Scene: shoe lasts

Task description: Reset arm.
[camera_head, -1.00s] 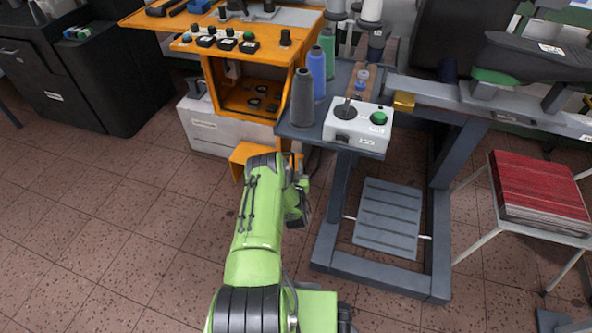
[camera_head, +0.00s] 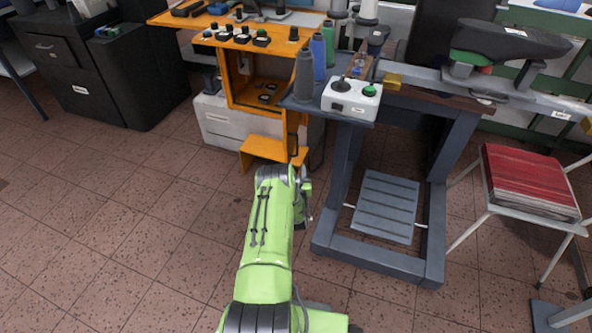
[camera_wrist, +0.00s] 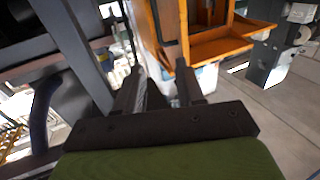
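My gripper shows in the wrist view (camera_wrist: 160,85), with its two dark fingers apart and nothing between them. In the head view my green arm reaches up from the bottom centre. Its end is near the orange cabinet's lower step, and the fingers cannot be made out there. In the wrist view the orange cabinet (camera_wrist: 215,45) lies beyond the fingertips.
The grey workbench frame (camera_head: 335,195) stands right of my arm, with a white control box (camera_head: 350,98) and thread cones on top. The orange cabinet (camera_head: 240,85) is ahead. A stool with red cloth (camera_head: 530,180) is at right. The left floor is clear.

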